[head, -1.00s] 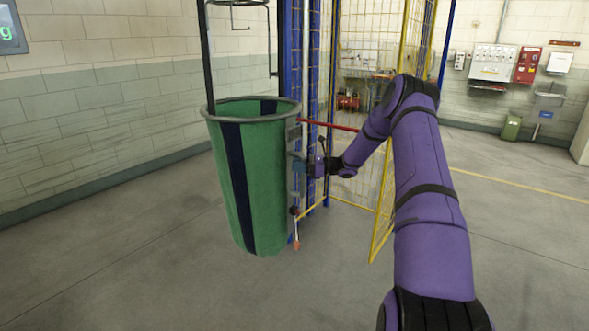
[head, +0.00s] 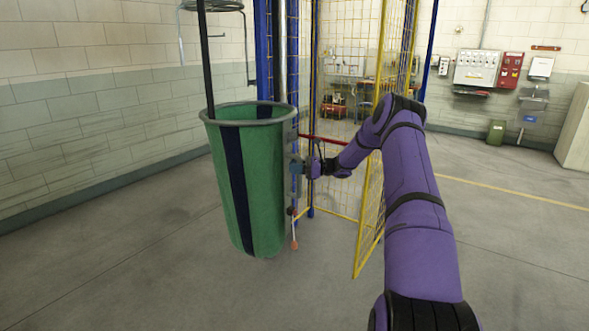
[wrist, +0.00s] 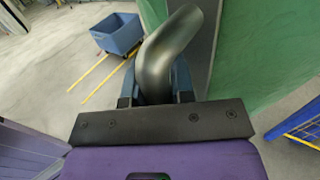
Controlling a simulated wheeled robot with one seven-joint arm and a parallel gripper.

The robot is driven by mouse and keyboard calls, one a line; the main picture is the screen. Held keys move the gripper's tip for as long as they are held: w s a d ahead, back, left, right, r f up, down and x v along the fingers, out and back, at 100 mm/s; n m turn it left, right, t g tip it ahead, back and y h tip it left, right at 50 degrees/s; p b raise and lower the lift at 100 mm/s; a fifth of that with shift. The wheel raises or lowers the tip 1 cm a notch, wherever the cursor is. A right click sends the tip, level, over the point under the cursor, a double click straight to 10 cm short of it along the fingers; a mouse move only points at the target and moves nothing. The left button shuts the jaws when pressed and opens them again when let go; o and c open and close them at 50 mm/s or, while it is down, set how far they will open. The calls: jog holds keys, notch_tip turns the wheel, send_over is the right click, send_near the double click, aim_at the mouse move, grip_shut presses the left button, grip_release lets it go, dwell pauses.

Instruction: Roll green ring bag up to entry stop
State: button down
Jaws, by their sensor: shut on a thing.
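The green ring bag (head: 268,190), a tall green fabric bag with a dark vertical stripe, hangs upright above the floor. A grey ring (head: 246,123) holds its mouth open. A dark rod (head: 206,60) rises from the ring's left side. My gripper (head: 298,167) is at the bag's right side. In the wrist view my gripper (wrist: 155,88) is shut on a dark bent handle (wrist: 168,50) beside the green cloth (wrist: 262,50). I cannot tell the entry stop for certain; a red bar (head: 325,140) crosses the cage just behind my gripper.
Blue posts (head: 263,50) and a yellow mesh cage (head: 370,210) stand close to the bag's right and behind it. An orange-tipped cord (head: 294,244) hangs beside the bag. A block wall (head: 90,120) runs along the left. The floor (head: 130,265) at front left is clear.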

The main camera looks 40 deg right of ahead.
jog(key=c, duration=1)
grip_release()
jog(key=shift+o, duration=0.2)
jog(key=shift+d, duration=0.1)
jog(key=v, duration=1)
jog(key=shift+s+d, duration=0.25)
jog(key=shift+s, duration=0.05)
